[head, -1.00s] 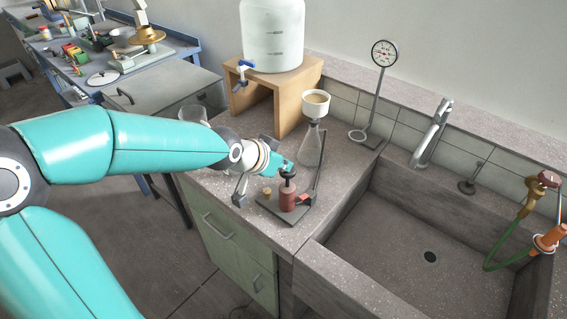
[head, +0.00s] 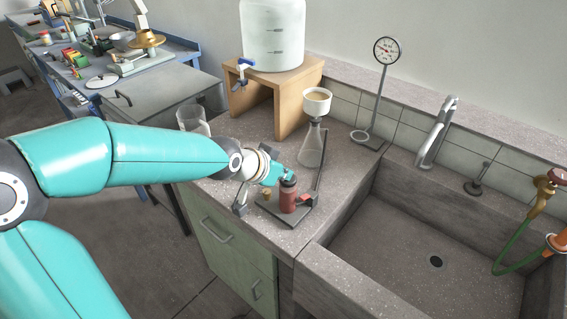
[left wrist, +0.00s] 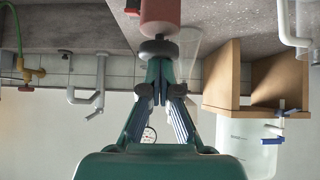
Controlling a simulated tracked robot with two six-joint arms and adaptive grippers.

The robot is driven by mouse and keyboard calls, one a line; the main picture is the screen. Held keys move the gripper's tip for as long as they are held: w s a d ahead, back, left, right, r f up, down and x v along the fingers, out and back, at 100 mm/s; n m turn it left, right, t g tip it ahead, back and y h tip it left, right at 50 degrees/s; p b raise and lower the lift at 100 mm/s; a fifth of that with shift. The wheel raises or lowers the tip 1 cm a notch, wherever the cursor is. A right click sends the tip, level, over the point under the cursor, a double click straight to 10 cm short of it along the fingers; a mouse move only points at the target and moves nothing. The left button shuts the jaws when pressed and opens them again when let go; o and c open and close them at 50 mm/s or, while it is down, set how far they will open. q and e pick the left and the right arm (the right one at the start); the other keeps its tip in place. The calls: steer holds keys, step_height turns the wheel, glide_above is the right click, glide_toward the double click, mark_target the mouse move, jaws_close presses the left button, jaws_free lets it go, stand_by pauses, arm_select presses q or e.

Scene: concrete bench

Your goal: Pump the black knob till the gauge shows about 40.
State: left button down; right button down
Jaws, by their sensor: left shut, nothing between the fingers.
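The black knob (head: 288,181) sits low on top of the red pump cylinder (head: 288,201), which stands on a dark base plate on the bench. My left gripper (head: 280,174) is shut and empty, with its fingertips at the knob. In the left wrist view, which is upside down, the shut fingertips (left wrist: 160,72) meet the knob (left wrist: 158,50), with the red cylinder (left wrist: 160,17) beyond it. The round gauge (head: 386,50) stands on a thin post behind; its needle is too small to read. My right gripper is not in view.
A glass flask with a white funnel (head: 316,101) stands just behind the pump. A wooden stand (head: 292,112) carries a large tank (head: 272,35). A glass beaker (head: 192,118) is behind my left arm. The sink (head: 400,250) opens at the right.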

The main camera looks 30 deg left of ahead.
arm_select(q)
steer(key=shift+s+d+f, duration=0.1)
steer(key=shift+s+f, duration=0.05)
steer(key=shift+f, duration=0.25)
step_height(320, 180, up, 4)
steer(key=p, duration=0.2)
steer(key=shift+r+p, duration=0.15)
steer(key=shift+p, duration=0.2)
steer(key=v, duration=1)
steer(key=shift+w+r+b, duration=0.25)
steer(key=shift+r+b, duration=0.05)
steer(key=shift+b, duration=0.15)
